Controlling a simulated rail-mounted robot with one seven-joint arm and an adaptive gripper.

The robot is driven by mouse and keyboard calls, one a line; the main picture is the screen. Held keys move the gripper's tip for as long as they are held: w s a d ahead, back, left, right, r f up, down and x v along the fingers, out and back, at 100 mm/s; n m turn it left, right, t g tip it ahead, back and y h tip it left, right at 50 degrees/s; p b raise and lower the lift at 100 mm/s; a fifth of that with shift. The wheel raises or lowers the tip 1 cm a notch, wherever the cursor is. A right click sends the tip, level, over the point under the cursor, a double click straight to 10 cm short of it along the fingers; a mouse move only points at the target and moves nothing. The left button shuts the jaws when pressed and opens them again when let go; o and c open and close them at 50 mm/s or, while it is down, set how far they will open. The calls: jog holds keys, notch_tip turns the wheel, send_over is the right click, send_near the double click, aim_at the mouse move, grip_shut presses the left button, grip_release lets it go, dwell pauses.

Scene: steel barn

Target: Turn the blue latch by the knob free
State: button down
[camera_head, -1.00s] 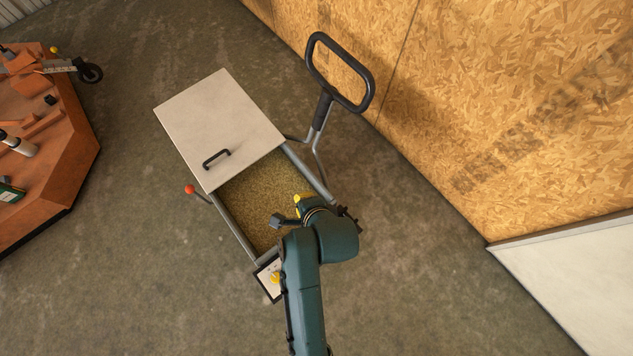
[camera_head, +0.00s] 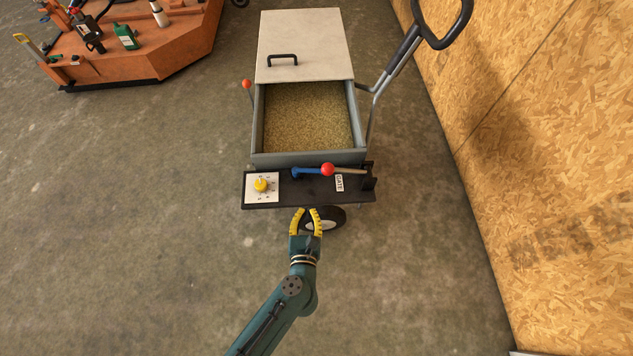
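The blue latch (camera_head: 305,171) lies across the black panel (camera_head: 290,195) on the near side of the cart. A red knob (camera_head: 328,169) sits at its right end, and a tan bar continues right from the knob; I cannot tell how these join. My gripper (camera_head: 306,209) is just in front of the panel's near edge, below and left of the knob in the picture. Its yellow fingers point toward the panel with a gap between them. It is open, empty and apart from the latch.
A yellow dial (camera_head: 261,185) is on the panel's left, and a "GATE" label (camera_head: 339,183) is right of centre. The hopper (camera_head: 308,118) holds grain under a half-open lid (camera_head: 304,40).

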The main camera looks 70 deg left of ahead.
aim_at(311, 180)
jog(key=b+x, duration=0.4)
jog(key=x, duration=0.8)
jog(key=shift+w+a+f, duration=0.1)
jog(key=shift+a, duration=0.1)
jog(key=shift+w+a, duration=0.1)
jog(key=shift+a, duration=0.05)
jog(key=shift+w+a, duration=0.35)
jog(key=shift+a, duration=0.15)
jog(key=shift+s+d+f, duration=0.1)
jog(key=shift+f, duration=0.05)
